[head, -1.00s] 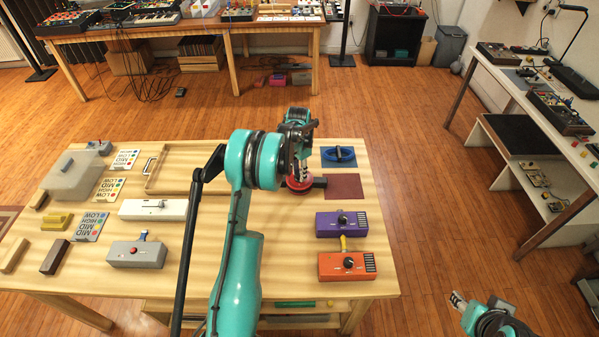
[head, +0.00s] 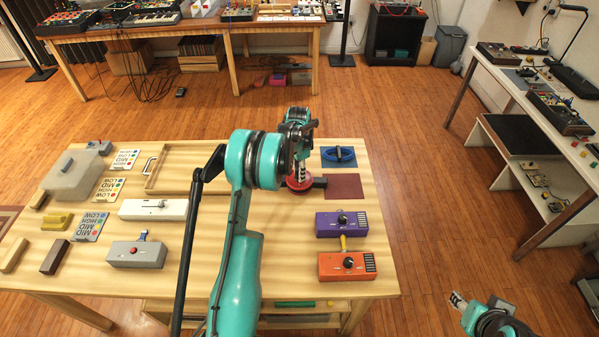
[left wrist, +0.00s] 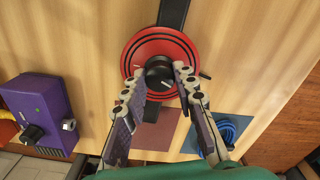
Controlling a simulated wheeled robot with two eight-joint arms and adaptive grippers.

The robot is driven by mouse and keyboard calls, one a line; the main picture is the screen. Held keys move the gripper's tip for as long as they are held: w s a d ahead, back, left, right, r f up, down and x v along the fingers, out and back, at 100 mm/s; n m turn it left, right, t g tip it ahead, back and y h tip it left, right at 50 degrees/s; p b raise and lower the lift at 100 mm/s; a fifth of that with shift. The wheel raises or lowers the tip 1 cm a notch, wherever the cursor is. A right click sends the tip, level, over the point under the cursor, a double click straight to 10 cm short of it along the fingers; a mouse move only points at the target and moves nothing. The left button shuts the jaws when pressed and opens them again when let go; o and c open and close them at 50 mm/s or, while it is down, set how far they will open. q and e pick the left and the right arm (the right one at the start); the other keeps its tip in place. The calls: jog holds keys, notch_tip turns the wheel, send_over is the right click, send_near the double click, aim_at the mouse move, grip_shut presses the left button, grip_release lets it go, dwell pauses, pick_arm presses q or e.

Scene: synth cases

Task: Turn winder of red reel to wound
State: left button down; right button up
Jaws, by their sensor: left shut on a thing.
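The red reel (head: 299,185) stands at the back of the light wooden table, partly hidden by my left gripper in the head view. In the left wrist view the red reel (left wrist: 152,47) is a red disc with dark rings and a black winder knob (left wrist: 160,74) with a pale pointer line at its middle. My left gripper (left wrist: 160,82) is above the reel with its fingertips shut on the knob, one at each side. My right gripper (head: 457,300) is at the lower right, off the table over the floor; its finger state is too small to tell.
A maroon mat (head: 344,186) and a blue coil (head: 338,154) lie right of the reel. A purple box (head: 328,226) and an orange box (head: 335,266) with knobs stand in front. A shallow wooden tray (head: 152,172) lies to the left.

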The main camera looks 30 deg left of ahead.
pick_arm(q)
jog(key=c, duration=1.2)
grip_release()
notch_tip(320, 180, up, 12)
jog(key=s+d+r+n+t, duration=0.3)
jog(key=s+d+r, duration=0.8)
jog(key=s+d, duration=0.15)
jog(key=s+d+f+n+t, duration=0.1)
jog(key=s+d, duration=0.2)
jog(key=s, duration=0.2)
jog(key=s+d+f+n+t, duration=0.1)
jog(key=s+d+n, duration=0.1)
jog(key=s, duration=0.4)
jog(key=s+d+f+n+t, duration=0.1)
jog(key=s+d+t, duration=0.1)
jog(key=s+d, duration=0.2)
jog(key=shift+s+d+f, duration=0.2)
jog(key=shift+s+f, duration=0.15)
jog(key=shift+s, duration=0.35)
